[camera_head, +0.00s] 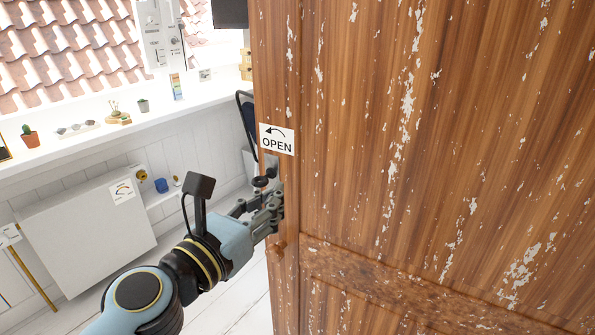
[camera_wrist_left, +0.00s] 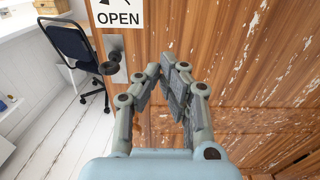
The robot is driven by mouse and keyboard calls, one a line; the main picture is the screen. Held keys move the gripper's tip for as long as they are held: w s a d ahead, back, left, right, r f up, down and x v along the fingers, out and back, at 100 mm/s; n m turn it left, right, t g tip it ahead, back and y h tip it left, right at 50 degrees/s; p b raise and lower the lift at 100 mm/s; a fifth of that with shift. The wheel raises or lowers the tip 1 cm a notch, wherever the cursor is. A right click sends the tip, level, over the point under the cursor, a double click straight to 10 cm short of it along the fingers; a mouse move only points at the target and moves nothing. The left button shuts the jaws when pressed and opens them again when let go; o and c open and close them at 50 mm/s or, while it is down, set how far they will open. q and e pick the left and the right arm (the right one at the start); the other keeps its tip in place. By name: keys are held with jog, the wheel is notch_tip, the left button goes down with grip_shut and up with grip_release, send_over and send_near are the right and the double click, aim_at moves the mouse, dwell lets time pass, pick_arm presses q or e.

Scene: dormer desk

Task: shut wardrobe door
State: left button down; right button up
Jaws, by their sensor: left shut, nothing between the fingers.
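The wardrobe door (camera_head: 450,150) is a large brown wooden panel with flaking white paint, filling the right of the head view. An OPEN label (camera_head: 277,140) with an arrow is on its left edge. Below the label is a dark handle (camera_head: 262,181) on a metal plate, clearer in the left wrist view (camera_wrist_left: 112,57). My left gripper (camera_head: 278,205) is shut and empty, at the door's left edge just below the handle. In the left wrist view its fingertips lie to the right of the handle, in front of the door; contact is unclear. My right gripper is not in view.
A white ledge (camera_head: 80,145) with small plants and objects runs under the window at left. A white panel (camera_head: 85,235) stands below it. A dark blue office chair (camera_wrist_left: 75,50) stands beyond the door's left edge. White floorboards show between.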

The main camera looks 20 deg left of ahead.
aim_at(306, 168)
pick_arm(q)
jog(key=x, duration=0.9)
jog(key=shift+a+f, duration=0.1)
jog(key=shift+a, duration=0.05)
